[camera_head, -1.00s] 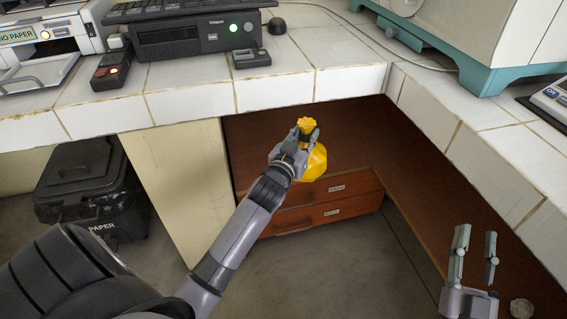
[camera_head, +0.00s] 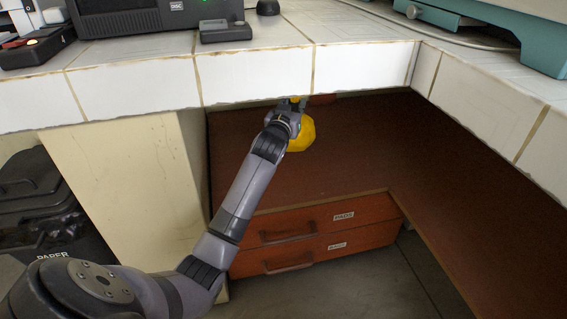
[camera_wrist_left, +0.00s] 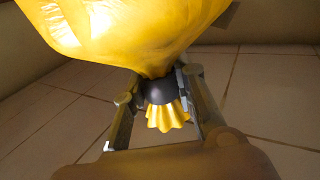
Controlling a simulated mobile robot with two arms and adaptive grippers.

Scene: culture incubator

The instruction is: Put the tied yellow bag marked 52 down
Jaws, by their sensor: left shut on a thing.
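The yellow bag (camera_head: 302,135) is in the head view, under the front edge of the white tiled counter and above the brown shelf. My left gripper (camera_head: 291,108) is at its top and partly covers it. In the left wrist view the bag (camera_wrist_left: 130,30) fills the top of the picture, with its gathered yellow end (camera_wrist_left: 166,117) beyond a dark tie (camera_wrist_left: 160,90). The left gripper (camera_wrist_left: 160,95) is shut on the tied neck. No mark 52 shows on the visible side. I cannot tell whether the bag touches the shelf. My right gripper is out of view.
The white tiled counter (camera_head: 255,75) overhangs the brown shelf (camera_head: 370,150), which is bare around the bag. Drawers (camera_head: 320,232) sit below the shelf. A cream panel (camera_head: 130,180) and a black paper bin (camera_head: 40,200) stand at left.

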